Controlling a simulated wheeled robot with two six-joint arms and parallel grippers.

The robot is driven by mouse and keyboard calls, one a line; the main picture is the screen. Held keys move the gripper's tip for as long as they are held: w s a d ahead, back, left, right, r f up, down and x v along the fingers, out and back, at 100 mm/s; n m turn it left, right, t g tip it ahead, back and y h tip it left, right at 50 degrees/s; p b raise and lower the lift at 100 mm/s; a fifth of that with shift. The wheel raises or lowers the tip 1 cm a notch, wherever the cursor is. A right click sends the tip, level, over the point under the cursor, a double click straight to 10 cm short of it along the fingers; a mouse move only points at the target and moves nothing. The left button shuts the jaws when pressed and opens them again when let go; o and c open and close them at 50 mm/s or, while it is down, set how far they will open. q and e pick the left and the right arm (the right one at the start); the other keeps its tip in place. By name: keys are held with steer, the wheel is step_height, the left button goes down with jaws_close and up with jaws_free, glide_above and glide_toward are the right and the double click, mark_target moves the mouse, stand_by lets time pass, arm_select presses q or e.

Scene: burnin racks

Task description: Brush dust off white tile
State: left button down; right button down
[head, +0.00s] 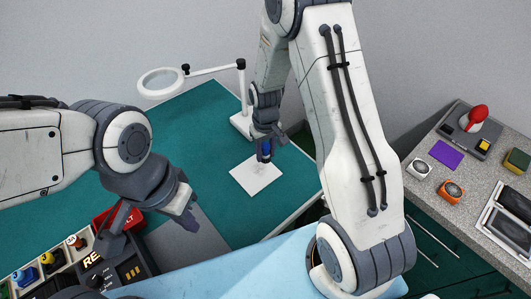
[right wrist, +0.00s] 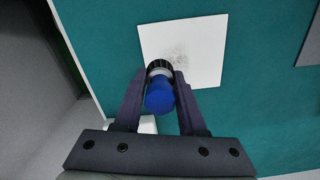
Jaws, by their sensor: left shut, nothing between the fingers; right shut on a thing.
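The white tile (head: 255,178) lies flat on the green mat in the head view. In the right wrist view the white tile (right wrist: 207,48) shows a grey dust patch (right wrist: 177,55) near its middle. My right gripper (head: 264,152) is shut on a blue-handled brush (right wrist: 160,97), held over the tile. The brush's dark bristles point toward the dust patch; I cannot tell whether they touch the tile. My left gripper (head: 190,222) is shut and empty, in the lower left near the grey pad. The brush is small and partly hidden by my fingers in the head view.
A magnifier lamp (head: 162,82) stands behind the tile, its white base (head: 240,124) close to my right arm. An organiser with coloured items (head: 48,262) and a red bin (head: 118,219) are at lower left. A speckled counter (head: 425,205) with several small things stands at right.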

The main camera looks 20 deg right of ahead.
mark_target(265, 145)
steer(key=shift+r+p, duration=1.35)
steer(key=shift+r, duration=0.6)
